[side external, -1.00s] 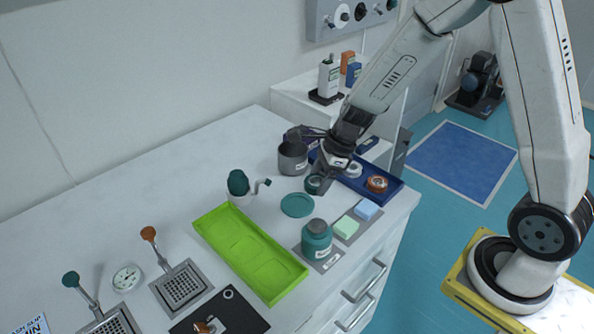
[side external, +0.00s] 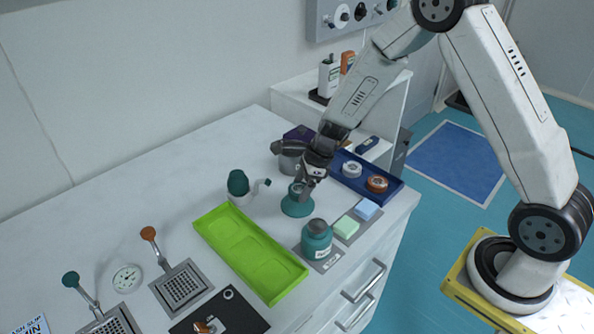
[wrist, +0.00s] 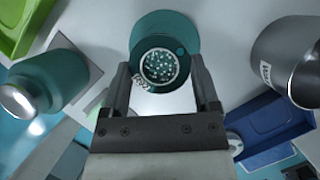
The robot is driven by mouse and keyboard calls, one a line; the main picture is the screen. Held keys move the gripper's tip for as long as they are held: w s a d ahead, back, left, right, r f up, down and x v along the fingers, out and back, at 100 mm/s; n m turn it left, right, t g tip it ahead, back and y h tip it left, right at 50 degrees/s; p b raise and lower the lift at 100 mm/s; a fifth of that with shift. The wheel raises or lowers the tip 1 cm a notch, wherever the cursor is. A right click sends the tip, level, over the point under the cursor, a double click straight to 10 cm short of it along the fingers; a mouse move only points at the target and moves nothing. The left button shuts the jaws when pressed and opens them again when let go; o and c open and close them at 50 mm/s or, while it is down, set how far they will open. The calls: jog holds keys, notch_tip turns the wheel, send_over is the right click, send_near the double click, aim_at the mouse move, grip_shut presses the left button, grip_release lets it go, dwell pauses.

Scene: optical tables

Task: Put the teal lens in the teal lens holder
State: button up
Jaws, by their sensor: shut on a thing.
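The teal lens (wrist: 160,66), a dark teal ring with a speckled pale centre, is between the fingers of my gripper (wrist: 163,92), which is shut on it. In the side view my gripper (side external: 304,188) holds the lens (side external: 297,188) above a flat round teal disc (side external: 296,208) on the white table, which looks like the teal lens holder. In the wrist view the disc (wrist: 168,25) shows behind the lens and is partly covered by it. I cannot tell how large the gap between them is.
A teal jar (side external: 317,240) stands in front, and a grey metal cup (wrist: 290,62) is close to my gripper. A teal-topped pot (side external: 238,184) is to the left. A blue tray (side external: 393,190) holds white and orange rings. A green tray (side external: 250,252) lies front left.

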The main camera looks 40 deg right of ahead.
jog(key=shift+w+f, duration=0.15)
jog(key=shift+f, duration=1.6)
jog(key=shift+f, duration=0.15)
jog(key=o, duration=1.3)
jog(key=shift+c, duration=0.2)
jog(key=shift+r, duration=0.2)
jog(key=v, duration=1.2)
jog(key=shift+a, duration=0.1)
